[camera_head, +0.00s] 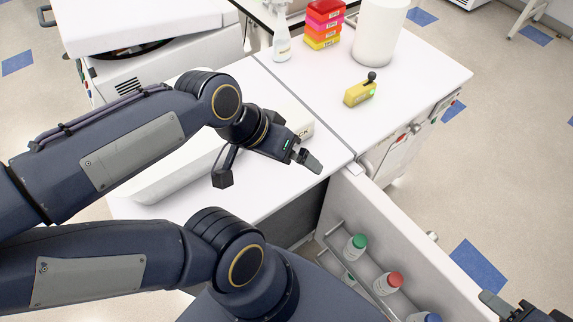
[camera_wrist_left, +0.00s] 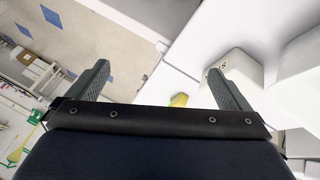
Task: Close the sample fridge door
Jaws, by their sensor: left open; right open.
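The sample fridge door (camera_head: 400,232) stands wide open, running from the counter edge toward the lower right. Its inner face carries a rack of bottles with green, red and blue caps. The fridge opening (camera_head: 300,218) is dark and partly hidden by my arm. My left gripper (camera_head: 305,157) hangs over the counter, beyond the door's hinge end; its spread fingers show empty in the left wrist view (camera_wrist_left: 163,88). My right gripper (camera_head: 488,303) is at the bottom right, near the door's outer side and partly cut off; I cannot tell whether it touches the door.
A long white device (camera_head: 165,180) lies on the counter under my left arm. A yellow device (camera_head: 360,92), spray bottle (camera_head: 282,40), coloured boxes (camera_head: 324,22) and white cylinder (camera_head: 378,30) stand farther back. The floor (camera_head: 500,180) right of the door is clear.

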